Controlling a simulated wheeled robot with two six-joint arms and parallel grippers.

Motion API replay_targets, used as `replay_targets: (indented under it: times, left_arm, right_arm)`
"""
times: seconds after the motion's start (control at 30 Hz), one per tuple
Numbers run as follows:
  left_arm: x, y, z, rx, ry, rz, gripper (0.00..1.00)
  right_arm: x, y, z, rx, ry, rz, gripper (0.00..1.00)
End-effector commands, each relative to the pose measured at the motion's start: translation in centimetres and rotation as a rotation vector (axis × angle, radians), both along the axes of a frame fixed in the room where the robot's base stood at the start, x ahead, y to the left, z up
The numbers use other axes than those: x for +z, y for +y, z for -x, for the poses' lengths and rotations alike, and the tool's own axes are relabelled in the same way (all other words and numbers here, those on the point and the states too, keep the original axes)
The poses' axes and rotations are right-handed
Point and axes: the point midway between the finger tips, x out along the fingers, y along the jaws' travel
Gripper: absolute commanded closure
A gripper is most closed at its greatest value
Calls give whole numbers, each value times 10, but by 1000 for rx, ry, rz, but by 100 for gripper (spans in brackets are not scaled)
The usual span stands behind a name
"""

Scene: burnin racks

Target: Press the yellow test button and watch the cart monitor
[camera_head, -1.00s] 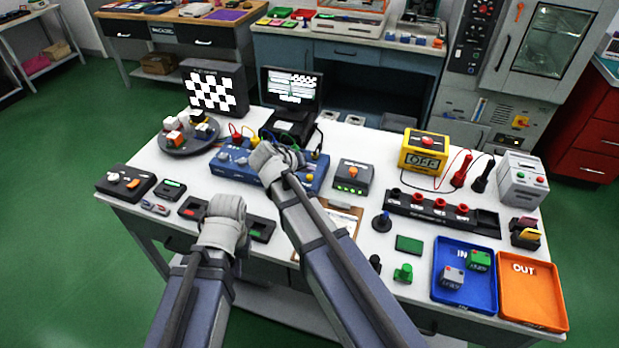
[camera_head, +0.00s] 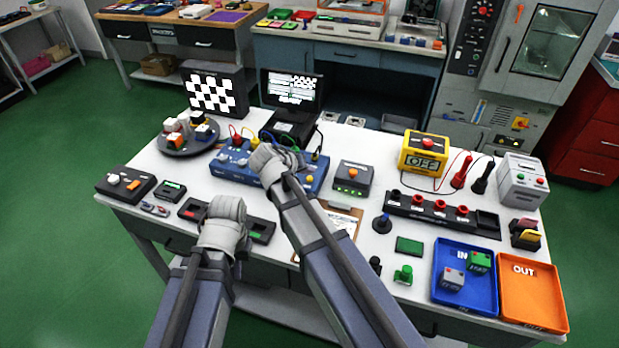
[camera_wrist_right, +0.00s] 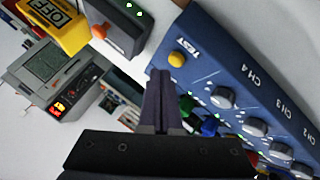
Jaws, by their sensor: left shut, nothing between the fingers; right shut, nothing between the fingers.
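The yellow TEST button (camera_wrist_right: 177,59) is on the end of a blue box (camera_wrist_right: 215,95) marked CH 4, CH 3 and CH 2. In the head view the blue box (camera_head: 232,172) lies on the white bench. My right gripper (camera_wrist_right: 162,78) is shut and empty, its tips beside the button with a visible gap in the picture; it covers part of the box in the head view (camera_head: 268,160). My left gripper (camera_head: 225,212) is shut near the bench's front edge. Another screen (camera_head: 211,92) shows a checkerboard.
A grey box with an orange button (camera_head: 352,178) and a yellow OFF meter (camera_head: 424,152) stand right of the blue box. A round tray (camera_head: 187,140) holds several small blocks. Blue (camera_head: 440,290) and orange (camera_head: 530,298) trays lie at the right.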

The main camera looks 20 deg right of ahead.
Motion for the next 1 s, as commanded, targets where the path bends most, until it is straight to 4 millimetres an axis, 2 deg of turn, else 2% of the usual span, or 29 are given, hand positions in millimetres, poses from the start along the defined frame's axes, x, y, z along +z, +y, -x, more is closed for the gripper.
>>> replay_targets:
  times: [0.67, 1.0]
  left_arm:
    - [0, 0, 0, 0, 0, 0, 100]
    - [-9, 0, 0, 0, 0, 0, 100]
  right_arm:
    - [0, 0, 0, 0, 0, 0, 100]
    - [-9, 0, 0, 0, 0, 0, 100]
